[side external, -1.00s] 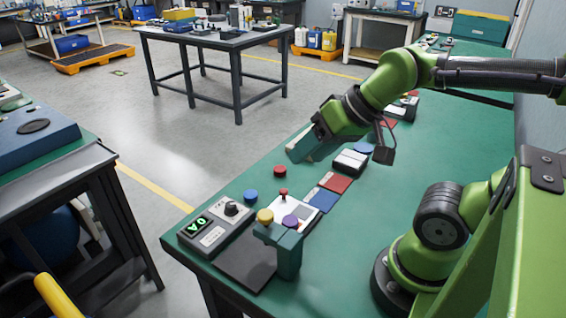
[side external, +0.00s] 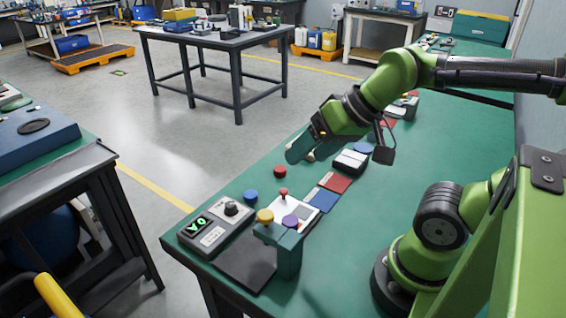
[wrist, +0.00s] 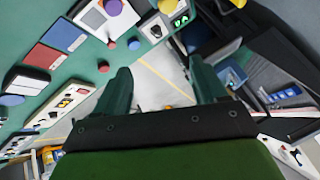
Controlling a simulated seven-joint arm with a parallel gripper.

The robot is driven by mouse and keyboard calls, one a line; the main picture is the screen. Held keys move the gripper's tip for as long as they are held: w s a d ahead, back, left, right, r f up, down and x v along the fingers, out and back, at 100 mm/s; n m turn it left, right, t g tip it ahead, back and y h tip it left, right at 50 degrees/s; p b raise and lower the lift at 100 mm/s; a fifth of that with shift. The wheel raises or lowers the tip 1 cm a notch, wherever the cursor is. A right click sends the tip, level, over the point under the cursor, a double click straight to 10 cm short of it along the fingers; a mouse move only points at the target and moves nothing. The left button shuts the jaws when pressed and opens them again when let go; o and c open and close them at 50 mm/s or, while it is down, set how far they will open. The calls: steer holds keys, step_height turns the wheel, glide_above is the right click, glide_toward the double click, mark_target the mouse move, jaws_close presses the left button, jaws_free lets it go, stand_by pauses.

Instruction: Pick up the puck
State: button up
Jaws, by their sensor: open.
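My gripper (side external: 301,153) is open and empty, above the far-left edge of the green bench. In the wrist view its two fingers (wrist: 162,85) stand wide apart, with floor between them. A red puck (side external: 280,171) lies on the bench just below and left of the fingertips; it also shows left of the fingers in the wrist view (wrist: 103,66). A blue puck (side external: 251,196) lies nearer the control box. Another blue puck (side external: 363,147) lies behind my gripper. Which puck is meant cannot be told.
A control box (side external: 216,228) with a knob and green display stands at the front left. A red-knobbed device (side external: 320,199), blue pad (side external: 320,201), red pad (side external: 336,182) and white-topped box (side external: 351,161) line the bench. The bench's right side is largely clear.

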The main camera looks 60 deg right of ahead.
steer(key=n+g+h, duration=0.2)
steer(key=n+g, duration=0.5)
steer(key=n, duration=0.5)
glide_above(289, 220)
step_height(289, 220, down, 16)
steer(key=shift+w+f, duration=0.1)
steer(key=shift+f, duration=2.8)
steer(key=shift+c, duration=0.3)
